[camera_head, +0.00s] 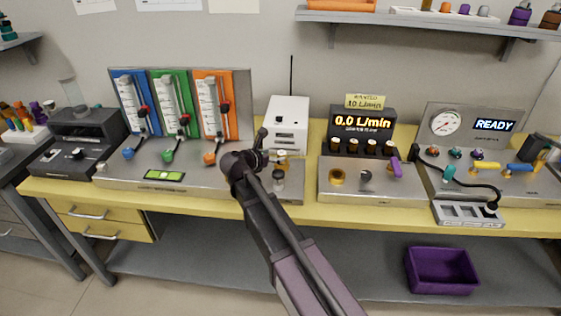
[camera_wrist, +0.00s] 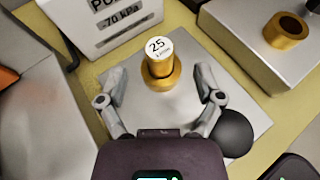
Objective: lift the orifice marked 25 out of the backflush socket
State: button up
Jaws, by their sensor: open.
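The orifice marked 25 (camera_wrist: 159,47) has a white cap and a gold body. It stands upright in the gold backflush socket (camera_wrist: 160,82) on a metal plate. My gripper (camera_wrist: 160,88) is open, one finger on each side of the orifice and socket, with visible gaps on both sides in the wrist view. In the head view my gripper (camera_head: 262,148) is over the plate in front of the white box, and it partly hides the spot.
A dark round knob (camera_wrist: 235,132) is close to the right finger. A separate unit with a gold ring (camera_wrist: 287,30) stands to the right. Flow tubes (camera_head: 170,105) stand left.

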aim_at(280, 154)
jog(key=shift+b+x, duration=0.75)
jog(key=shift+x, duration=1.55)
grip_shut()
